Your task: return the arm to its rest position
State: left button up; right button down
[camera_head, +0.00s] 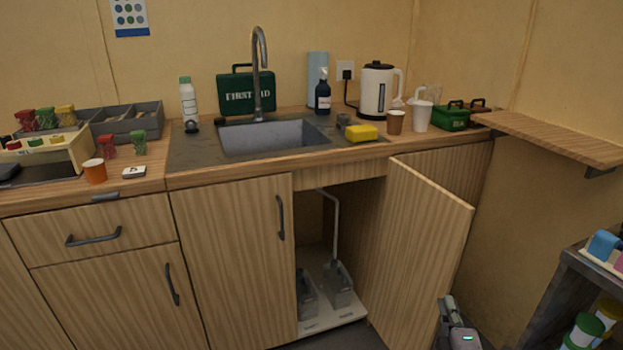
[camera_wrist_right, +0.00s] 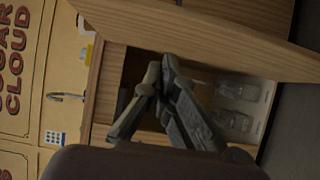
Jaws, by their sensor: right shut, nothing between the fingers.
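My right gripper (camera_head: 449,306) is low at the bottom right of the head view, in front of the open cabinet door (camera_head: 428,215). It also shows in the right wrist view (camera_wrist_right: 160,75), where its fingers are closed together with nothing between them. It looks apart from the door. My left gripper is in neither view.
The door under the sink (camera_head: 275,136) stands open to the right. Inside, grey jugs (camera_head: 339,284) stand on a white tray (camera_head: 335,322). A wooden shelf (camera_head: 560,138) juts from the right wall. A dark rack (camera_head: 568,285) with tubs stands at the right edge.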

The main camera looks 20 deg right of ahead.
jog(key=s+a+f+m+g+y, duration=0.15)
jog(key=a+f, duration=0.25)
jog(key=f, duration=0.4)
jog(key=s+a+f+m+g+y, duration=0.1)
jog(key=s+a+f+m+g, duration=0.25)
jog(key=f, duration=0.35)
jog(key=s+a+f+m+g+y, duration=0.2)
jog(key=a+f, duration=0.2)
jog(key=f, duration=0.4)
jog(key=s+a+f+m+g+y, duration=0.2)
jog(key=s+a+f+g, duration=0.2)
jog(key=s+a+f, duration=0.45)
jog(key=s+a+f+m+g+y, duration=0.1)
jog(key=s+a+f+g, duration=0.15)
jog(key=s, duration=0.25)
jog(key=s+a+f+m+g, duration=0.1)
jog(key=s+a+f, duration=0.1)
jog(key=s+f, duration=0.15)
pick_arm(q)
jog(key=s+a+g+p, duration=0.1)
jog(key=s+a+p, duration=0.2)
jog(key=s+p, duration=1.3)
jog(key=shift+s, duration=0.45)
pick_arm(e)
jog(key=s+d+r, duration=0.1)
jog(key=s+d, duration=0.2)
jog(key=s, duration=1.3)
jog(key=shift+s+r+g, duration=0.25)
jog(key=shift+s+g, duration=0.05)
jog(key=shift+g, duration=0.15)
